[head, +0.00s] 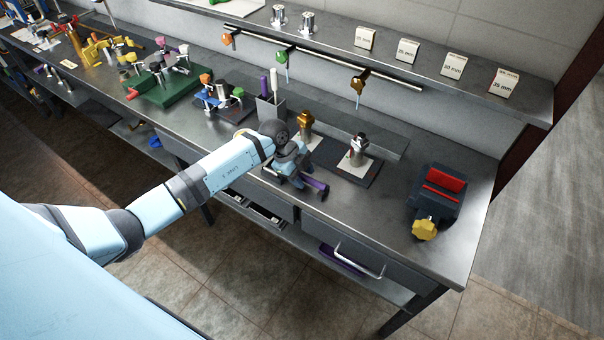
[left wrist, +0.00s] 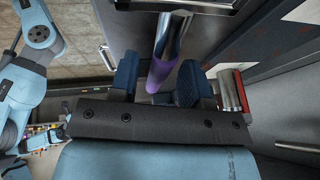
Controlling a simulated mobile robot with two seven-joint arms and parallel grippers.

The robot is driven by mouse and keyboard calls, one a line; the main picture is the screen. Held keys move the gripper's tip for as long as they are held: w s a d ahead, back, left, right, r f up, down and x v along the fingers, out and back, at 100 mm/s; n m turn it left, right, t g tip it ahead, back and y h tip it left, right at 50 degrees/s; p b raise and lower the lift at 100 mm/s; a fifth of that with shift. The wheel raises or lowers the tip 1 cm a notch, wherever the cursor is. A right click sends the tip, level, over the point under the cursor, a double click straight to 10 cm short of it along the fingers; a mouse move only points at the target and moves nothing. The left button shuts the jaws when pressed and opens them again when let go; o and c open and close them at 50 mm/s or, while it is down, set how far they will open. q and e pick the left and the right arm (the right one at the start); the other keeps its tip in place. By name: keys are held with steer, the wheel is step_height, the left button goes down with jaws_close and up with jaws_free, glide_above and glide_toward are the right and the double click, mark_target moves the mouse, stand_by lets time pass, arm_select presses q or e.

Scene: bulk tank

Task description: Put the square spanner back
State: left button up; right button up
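My left gripper (head: 300,178) is over the front part of the bench, beside a small work mat. In the left wrist view its two blue fingers (left wrist: 160,82) stand on either side of a purple handle (left wrist: 163,72) with a bright metal shank (left wrist: 172,35). I take this tool to be the square spanner; its purple part (head: 318,186) sticks out at the gripper in the head view. The fingers look closed on it. Its far tip is not clear. A grey tool holder (head: 270,110) with upright tools stands behind the gripper. My right gripper is not seen.
A metal fitting (head: 357,148) stands on the mat, and a brass fitting (head: 304,124) stands left of it. A red-jawed vise (head: 436,197) is at the right. Green (head: 165,86) and blue (head: 218,98) fixtures lie left. A drawer (head: 345,256) is below the bench edge.

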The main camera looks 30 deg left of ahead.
arm_select(q)
steer(key=v, duration=1.2)
steer(key=s+d+n+t+h, duration=0.1)
steer(key=s+d+t+h, duration=0.3)
steer(key=d+h, duration=0.3)
steer(key=s+d+t+h, duration=0.3)
steer(key=s+d+h, duration=0.2)
steer(key=d, duration=0.4)
steer(key=s+a+f+n+t+y, duration=0.2)
steer(key=s+f+n+y, duration=1.1)
steer(key=s+f+n, duration=0.2)
steer(key=shift+a+f+b, duration=0.35)
steer(key=shift+f+b, duration=0.1)
steer(key=shift+f, duration=0.05)
steer(key=shift+s, duration=0.15)
